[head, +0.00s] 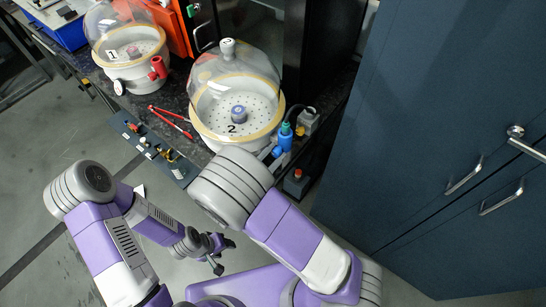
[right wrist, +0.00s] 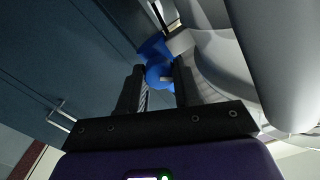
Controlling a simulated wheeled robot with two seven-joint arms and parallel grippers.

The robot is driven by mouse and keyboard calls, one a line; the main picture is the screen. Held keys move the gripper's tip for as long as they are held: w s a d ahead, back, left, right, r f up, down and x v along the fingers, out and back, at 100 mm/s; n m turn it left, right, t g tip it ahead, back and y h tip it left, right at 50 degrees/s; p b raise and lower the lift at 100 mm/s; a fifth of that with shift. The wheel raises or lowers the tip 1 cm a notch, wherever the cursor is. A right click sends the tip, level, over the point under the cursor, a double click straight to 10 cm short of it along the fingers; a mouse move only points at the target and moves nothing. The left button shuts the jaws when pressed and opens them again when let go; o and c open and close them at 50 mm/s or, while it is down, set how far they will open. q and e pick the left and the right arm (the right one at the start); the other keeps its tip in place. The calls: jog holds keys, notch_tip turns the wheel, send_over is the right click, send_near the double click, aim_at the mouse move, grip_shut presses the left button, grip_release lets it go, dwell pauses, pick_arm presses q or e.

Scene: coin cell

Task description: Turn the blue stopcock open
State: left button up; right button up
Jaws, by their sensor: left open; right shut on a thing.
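The blue stopcock (head: 285,136) is on the right side of the glass-domed vessel marked 2 (head: 237,100), at the counter's front edge. In the right wrist view the blue stopcock (right wrist: 159,74) sits between the two black fingers of my right gripper (right wrist: 160,88), which is shut on it. In the head view my right arm covers most of that gripper. My left gripper (head: 220,254) is open and empty, low over the floor, well away from the vessels.
A second domed vessel marked 1 (head: 130,48), with a red stopcock (head: 158,68), stands at the back left. Red tongs (head: 170,121) lie between the vessels. A grey device (head: 307,121) stands right of the blue stopcock. Blue cabinets (head: 440,130) fill the right side.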

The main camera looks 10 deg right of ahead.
jog(key=m+b, duration=0.1)
jog(key=m, duration=0.1)
jog(key=m+b, duration=0.3)
jog(key=shift+f+m, duration=0.3)
jog(key=m+b, duration=0.3)
jog(key=shift+s, duration=0.1)
jog(key=shift+r+m+b, duration=0.1)
jog(key=shift+m+b, duration=0.75)
jog(key=shift+m, duration=0.15)
jog(key=o, duration=1)
jog(key=shift+o, duration=0.2)
jog(key=p+v, duration=0.1)
jog(key=v, duration=0.6)
jog(key=shift+s+a, duration=0.15)
jog(key=shift+a, duration=0.05)
